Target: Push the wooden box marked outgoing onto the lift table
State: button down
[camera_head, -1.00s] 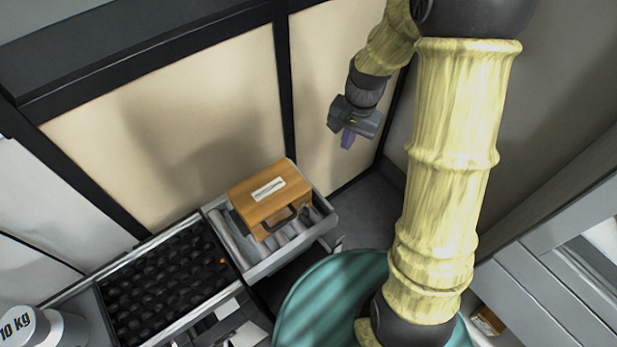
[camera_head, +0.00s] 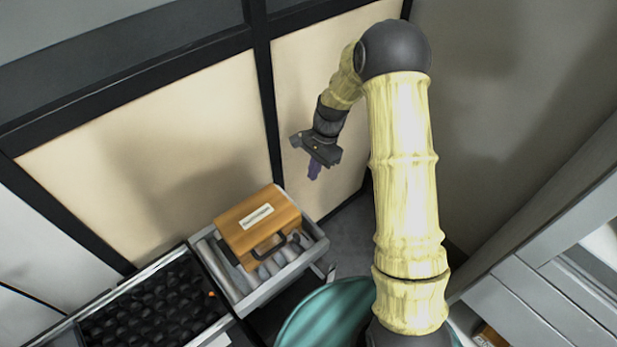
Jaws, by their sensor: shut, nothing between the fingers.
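The wooden box (camera_head: 246,216) is orange-brown, with a white label on top and a dark handle on its front side. The label's writing is too small to read. The box sits on a grey roller section (camera_head: 291,272) with a raised rim. A table top of black balls or rollers (camera_head: 150,308) adjoins it on the left; I cannot tell whether this is the lift table. My gripper (camera_head: 314,170) is shut and empty. It hangs in the air beyond the box's right side, near the wall panel, apart from the box.
Cream wall panels (camera_head: 150,140) with black frames stand behind the tables. A teal round surface (camera_head: 325,318) is at the bottom centre. Grey cabinets (camera_head: 540,260) stand at the right. Dark floor shows right of the roller section.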

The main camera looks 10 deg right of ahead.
aim_at(297, 206)
jog(key=s+a+f, duration=0.1)
jog(key=f, duration=0.1)
jog(key=s+a+f+p, duration=0.1)
jog(key=a+f, duration=0.1)
jog(key=f, duration=0.1)
jog(key=s+a+f, duration=0.1)
jog(key=a+f, duration=0.1)
jog(key=f, duration=0.1)
jog(key=shift+s, duration=0.35)
jog(key=shift+a+f, duration=0.1)
jog(key=shift+s, duration=0.1)
